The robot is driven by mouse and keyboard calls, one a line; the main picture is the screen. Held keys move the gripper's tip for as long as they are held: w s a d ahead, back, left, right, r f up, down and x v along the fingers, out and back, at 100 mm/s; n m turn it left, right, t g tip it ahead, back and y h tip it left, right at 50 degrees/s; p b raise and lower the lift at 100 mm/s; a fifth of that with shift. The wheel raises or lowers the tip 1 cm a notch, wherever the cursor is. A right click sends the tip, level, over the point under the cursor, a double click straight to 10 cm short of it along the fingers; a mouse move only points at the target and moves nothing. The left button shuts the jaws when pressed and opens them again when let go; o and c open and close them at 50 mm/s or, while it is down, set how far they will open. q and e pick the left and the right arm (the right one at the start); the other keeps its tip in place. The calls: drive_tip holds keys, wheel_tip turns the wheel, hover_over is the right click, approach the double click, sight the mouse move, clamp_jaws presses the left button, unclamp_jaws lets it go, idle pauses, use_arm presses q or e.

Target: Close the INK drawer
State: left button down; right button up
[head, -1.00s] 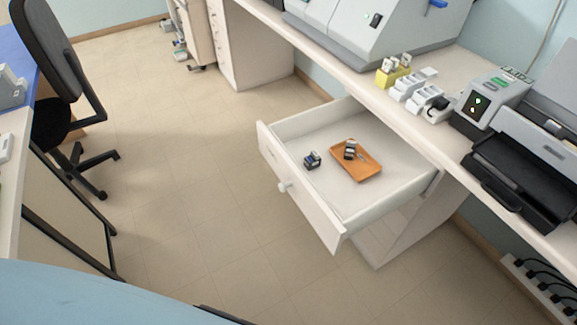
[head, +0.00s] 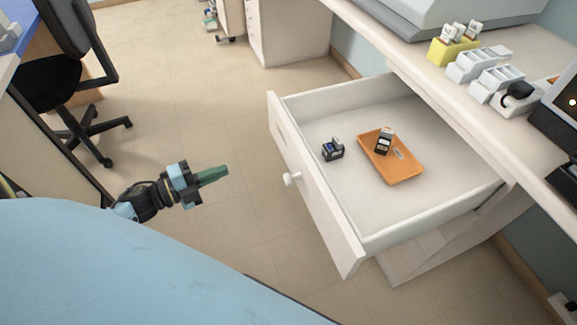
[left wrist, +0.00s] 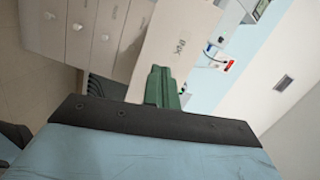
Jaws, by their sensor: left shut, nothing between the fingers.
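The white drawer (head: 322,208) stands pulled out under the counter in the head view, with a round knob (head: 292,179) on its front. Inside lie an orange tray (head: 405,172) holding a small dark and white item (head: 383,141), and a small dark block (head: 333,150) beside the tray. My left gripper (head: 226,171) has green fingers, is shut and empty, and is apart from the drawer, left of the knob. My right gripper is not in view.
A yellow holder (head: 452,50) and white racks (head: 480,68) stand on the counter (head: 400,55) above the drawer. An office chair (head: 70,80) stands at the left. The floor (head: 210,110) between chair and drawer is clear.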

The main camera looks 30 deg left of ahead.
sight(287, 149)
use_arm(q)
drive_tip(key=w+d+r+m+h, duration=0.1)
drive_tip(key=w+d, duration=0.2)
drive_tip(key=w+d+r+m+b, duration=0.1)
drive_tip(key=w+d, duration=0.2)
drive_tip(key=d, duration=0.1)
drive_tip(key=w+d+r+m+g+h+b, duration=0.1)
drive_tip(key=w+d, duration=0.2)
drive_tip(key=w, duration=0.1)
drive_tip(key=shift+d+m+h, duration=0.25)
drive_tip(key=shift+m+h, duration=0.05)
drive_tip(key=shift+m, duration=0.1)
drive_tip(key=shift+w+d, duration=0.2)
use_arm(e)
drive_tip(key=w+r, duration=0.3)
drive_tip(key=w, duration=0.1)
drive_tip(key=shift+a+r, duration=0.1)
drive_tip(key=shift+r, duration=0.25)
use_arm(q)
drive_tip(key=shift+w, duration=0.1)
